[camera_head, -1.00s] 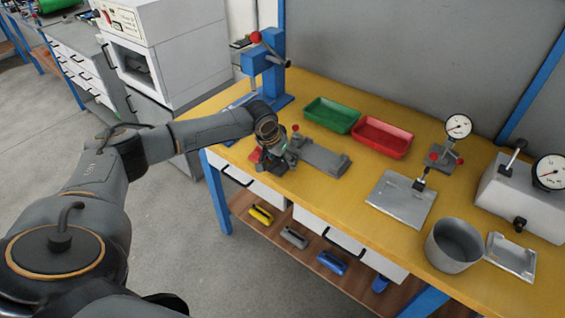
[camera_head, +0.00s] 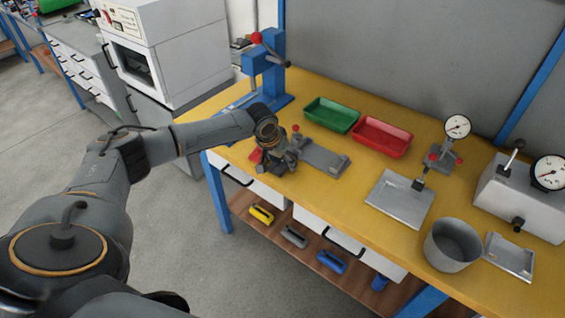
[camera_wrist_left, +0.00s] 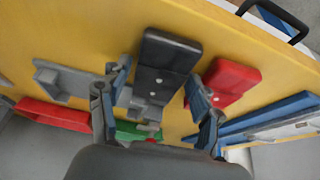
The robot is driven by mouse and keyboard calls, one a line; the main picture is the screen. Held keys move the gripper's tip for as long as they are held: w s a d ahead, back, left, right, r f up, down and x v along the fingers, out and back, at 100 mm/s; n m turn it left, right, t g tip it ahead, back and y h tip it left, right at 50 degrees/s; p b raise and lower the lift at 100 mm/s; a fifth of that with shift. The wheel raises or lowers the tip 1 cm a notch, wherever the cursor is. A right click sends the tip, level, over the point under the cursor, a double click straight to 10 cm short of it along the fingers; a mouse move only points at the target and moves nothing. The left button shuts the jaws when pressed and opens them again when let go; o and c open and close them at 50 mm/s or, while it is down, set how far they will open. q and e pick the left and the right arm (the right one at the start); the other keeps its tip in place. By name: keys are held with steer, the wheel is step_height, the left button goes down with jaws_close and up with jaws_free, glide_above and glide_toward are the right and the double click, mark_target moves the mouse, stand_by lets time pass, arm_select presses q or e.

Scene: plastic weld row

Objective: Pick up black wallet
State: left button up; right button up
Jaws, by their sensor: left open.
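The black wallet (camera_wrist_left: 166,62) lies flat on the yellow workbench in the left wrist view, a dark slab with small light spots. My left gripper (camera_wrist_left: 157,85) is open, with one finger on each side of the wallet's near part. I cannot tell whether the fingers touch it. In the head view, my left gripper (camera_head: 280,164) is low over the bench's front edge, and I cannot make out the wallet apart from it. My right gripper is not in view.
A red piece (camera_wrist_left: 230,82) lies close to the right finger. A grey fixture (camera_head: 322,158) is beside the gripper. Green (camera_head: 332,115) and red (camera_head: 381,137) trays stand behind. A blue press (camera_head: 270,70) is at the back left. Bare yellow bench (camera_head: 357,176) lies to the right.

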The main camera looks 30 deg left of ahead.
arm_select(q)
steer(key=shift+c, duration=0.4)
steer(key=c, duration=0.8)
steer(key=shift+c, duration=0.2)
steer(key=shift+r+b, duration=0.1)
steer(key=shift+b, duration=0.4)
step_height(320, 180, up, 2)
steer(key=shift+w+r, duration=0.1)
steer(key=shift+r, duration=0.15)
steer(key=s+r, duration=0.2)
steer(key=r, duration=0.1)
steer(key=s+r, duration=0.2)
steer(key=shift+r, duration=0.15)
steer(key=s+r+b, duration=0.1)
steer(key=s+r, duration=0.4)
steer(key=s, duration=0.5)
steer(key=shift+d+r, duration=0.25)
steer(key=shift+d, duration=0.1)
